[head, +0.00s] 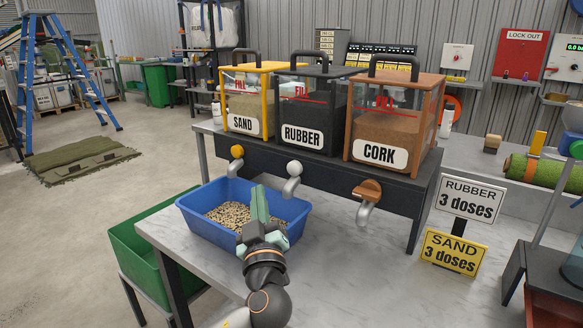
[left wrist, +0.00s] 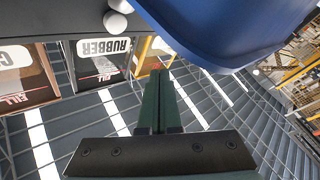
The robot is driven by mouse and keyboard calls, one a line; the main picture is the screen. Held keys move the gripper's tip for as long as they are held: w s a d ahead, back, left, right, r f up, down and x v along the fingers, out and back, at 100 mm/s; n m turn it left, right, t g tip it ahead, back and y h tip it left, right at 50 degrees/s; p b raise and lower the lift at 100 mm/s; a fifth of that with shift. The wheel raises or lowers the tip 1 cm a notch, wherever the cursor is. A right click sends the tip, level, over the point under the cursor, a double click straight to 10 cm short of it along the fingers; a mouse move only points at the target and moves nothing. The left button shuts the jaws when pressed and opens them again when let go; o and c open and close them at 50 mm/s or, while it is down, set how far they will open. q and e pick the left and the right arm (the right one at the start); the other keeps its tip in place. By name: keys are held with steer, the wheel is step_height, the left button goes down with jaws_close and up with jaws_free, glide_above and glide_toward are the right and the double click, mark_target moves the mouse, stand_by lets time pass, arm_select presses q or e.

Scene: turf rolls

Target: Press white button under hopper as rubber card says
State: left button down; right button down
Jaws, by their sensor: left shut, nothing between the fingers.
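The black RUBBER hopper (head: 310,108) stands between the yellow-framed SAND hopper (head: 250,98) and the brown CORK hopper (head: 392,120). The round white button (head: 294,168) is under it, above a grey spout. The white button also shows in the left wrist view (left wrist: 117,22), near the upside-down RUBBER label. The white card (head: 470,200) reads "RUBBER 3 doses"; the yellow card (head: 453,252) reads "SAND 3 doses". My left gripper (head: 259,195) is shut and empty, over the blue tub (head: 299,208), left of the white button and apart from it. My right gripper is out of view.
The blue tub holds speckled tan and dark granules. A yellow round button (head: 237,151) and a brown button (head: 368,188) flank the white one. A green crate (head: 140,250) stands at the left. A turf roll (head: 545,170) lies at the right.

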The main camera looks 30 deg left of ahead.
mark_target(282, 184)
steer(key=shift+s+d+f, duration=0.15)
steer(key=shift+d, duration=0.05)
arm_select(q)
steer(key=shift+w, duration=0.1)
steer(key=w, duration=0.7)
steer(key=shift+w+d+f+b, duration=0.15)
steer(key=shift+w+d+b, duration=0.1)
steer(key=shift+d+b, duration=0.05)
steer(key=shift+w+d+b, duration=0.1)
steer(key=shift+w+b, duration=0.2)
steer(key=shift+w, duration=0.2)
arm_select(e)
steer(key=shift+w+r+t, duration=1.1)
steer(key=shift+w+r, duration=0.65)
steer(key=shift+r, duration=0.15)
arm_select(q)
steer(key=shift+r, duration=0.2)
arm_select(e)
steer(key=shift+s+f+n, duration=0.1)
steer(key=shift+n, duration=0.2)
